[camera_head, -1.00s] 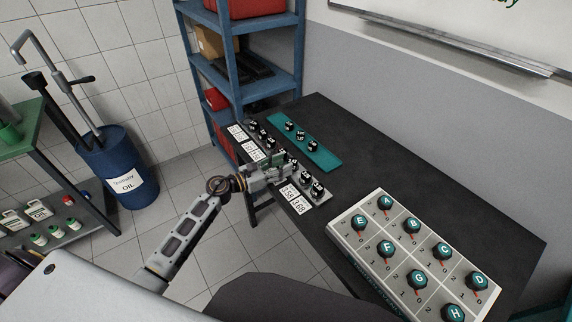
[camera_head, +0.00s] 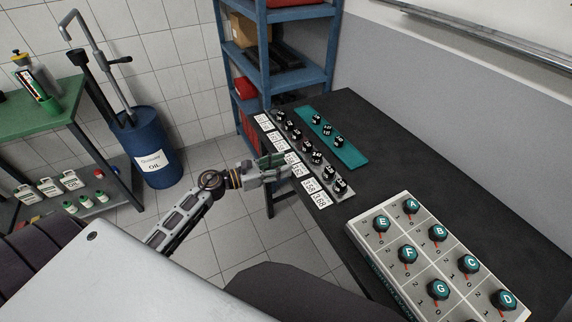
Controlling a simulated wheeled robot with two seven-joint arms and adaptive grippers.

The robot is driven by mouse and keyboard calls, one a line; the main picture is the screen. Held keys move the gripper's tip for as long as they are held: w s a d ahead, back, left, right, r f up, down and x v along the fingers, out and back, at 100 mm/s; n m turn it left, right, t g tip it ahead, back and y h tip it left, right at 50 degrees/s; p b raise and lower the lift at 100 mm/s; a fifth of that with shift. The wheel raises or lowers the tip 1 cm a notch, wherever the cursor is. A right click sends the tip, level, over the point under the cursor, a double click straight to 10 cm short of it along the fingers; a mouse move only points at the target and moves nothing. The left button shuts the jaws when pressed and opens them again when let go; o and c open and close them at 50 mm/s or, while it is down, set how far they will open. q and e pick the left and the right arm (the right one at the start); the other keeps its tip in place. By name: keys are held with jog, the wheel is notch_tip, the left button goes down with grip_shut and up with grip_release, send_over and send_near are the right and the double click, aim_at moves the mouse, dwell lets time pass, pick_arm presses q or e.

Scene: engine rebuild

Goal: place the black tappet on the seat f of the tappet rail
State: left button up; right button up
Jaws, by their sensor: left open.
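The tappet rail (camera_head: 347,194) is a grey strip along the left edge of the dark table, with several black tappets (camera_head: 316,157) standing in a row on it. Three more black tappets (camera_head: 328,130) stand on a teal mat (camera_head: 350,156) behind the rail. White number cards (camera_head: 309,187) line the rail's near side; seat letters cannot be read. My left gripper (camera_head: 287,166) is open at the rail's near side, over the cards by the middle seats. I see nothing between its fingers. It hides part of the cards. My right gripper is not in view.
A grey box with lettered teal knobs (camera_head: 409,254) stands at the table's front right. The dark table top (camera_head: 400,150) is clear between it and the mat. A blue shelf (camera_head: 258,60) stands behind the table, and a blue oil drum (camera_head: 150,150) at the left.

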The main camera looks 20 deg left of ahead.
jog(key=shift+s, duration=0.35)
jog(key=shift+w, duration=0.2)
